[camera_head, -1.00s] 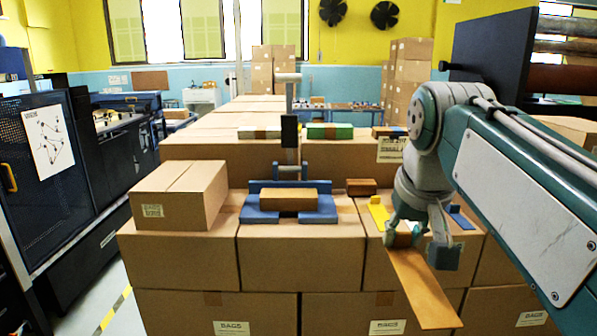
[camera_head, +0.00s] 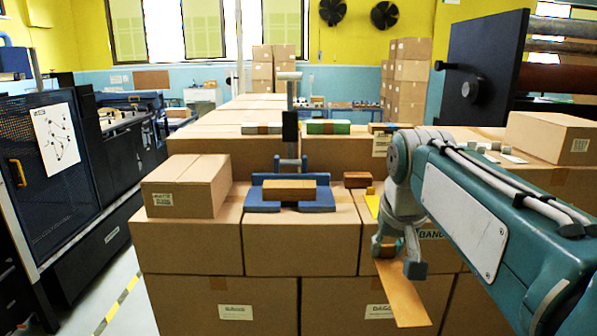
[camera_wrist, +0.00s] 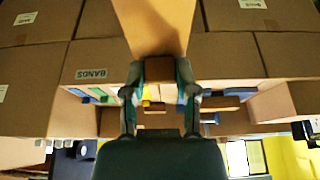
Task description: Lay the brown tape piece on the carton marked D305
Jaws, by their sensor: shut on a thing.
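The brown tape piece (camera_head: 402,293) is a long flat strip hanging from my gripper (camera_head: 396,256) in front of the right-hand stacked cartons. It also shows in the wrist view (camera_wrist: 154,25), running away from the fingers. My gripper (camera_wrist: 160,84) is shut on its near end, where a darker brown block (camera_wrist: 160,69) sits between the fingertips. A small closed carton (camera_head: 190,183) stands on the left of the front stack; its label is too small to read. I cannot make out D305 on any carton.
A blue fixture (camera_head: 318,203) with a brown block (camera_head: 289,190) stands mid-stack. A yellow piece (camera_head: 373,205) and a small brown box (camera_head: 357,180) lie right of it. Another carton (camera_head: 545,138) stands far right. Black machinery (camera_head: 65,190) lines the left, beyond open floor.

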